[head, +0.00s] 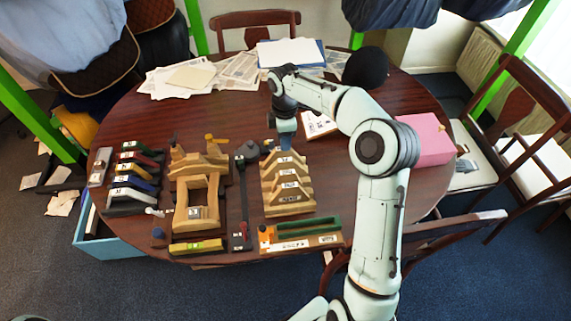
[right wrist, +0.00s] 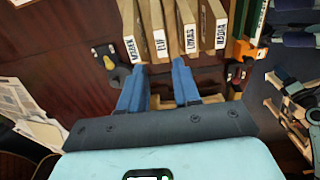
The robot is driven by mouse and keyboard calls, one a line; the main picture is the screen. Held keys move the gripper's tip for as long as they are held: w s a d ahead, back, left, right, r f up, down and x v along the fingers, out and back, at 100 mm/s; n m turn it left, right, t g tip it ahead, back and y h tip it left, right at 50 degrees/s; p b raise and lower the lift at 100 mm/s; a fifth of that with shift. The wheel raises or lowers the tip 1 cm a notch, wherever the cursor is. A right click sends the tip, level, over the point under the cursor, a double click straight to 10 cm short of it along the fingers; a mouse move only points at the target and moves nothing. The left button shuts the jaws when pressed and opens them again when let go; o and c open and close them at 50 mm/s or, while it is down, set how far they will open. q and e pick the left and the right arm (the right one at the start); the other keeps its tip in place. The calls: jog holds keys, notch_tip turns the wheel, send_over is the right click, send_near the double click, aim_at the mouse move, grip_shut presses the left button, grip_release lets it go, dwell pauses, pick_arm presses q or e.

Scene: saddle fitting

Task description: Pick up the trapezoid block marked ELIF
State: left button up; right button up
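The trapezoid block marked ELIF (right wrist: 158,38) stands second from the left in a row of wooden blocks in the right wrist view. My right gripper (head: 285,146) is over the far end of this row. In the right wrist view its two blue fingers (right wrist: 160,68) are apart with nothing between them, their tips lined up on either side of the ELIF block's label end. I cannot tell the height gap. My left gripper is not in view.
Neighbouring blocks marked LUKAS (right wrist: 188,36) and LAURA (right wrist: 214,28) stand close beside it. A green and orange tray (head: 300,234) lies at the near edge. A wooden frame (head: 197,204) stands left, a pink box (head: 427,139) right. Papers (head: 195,76) cover the far side.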

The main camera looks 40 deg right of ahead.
aim_at(285, 160)
jog(key=f, duration=0.7)
jog(key=shift+s+a+f+b, duration=0.1)
jog(key=shift+s+b, duration=0.15)
jog(key=shift+b, duration=0.1)
jog(key=shift+w+f, duration=0.2)
jog(key=shift+f, duration=2.7)
grip_shut()
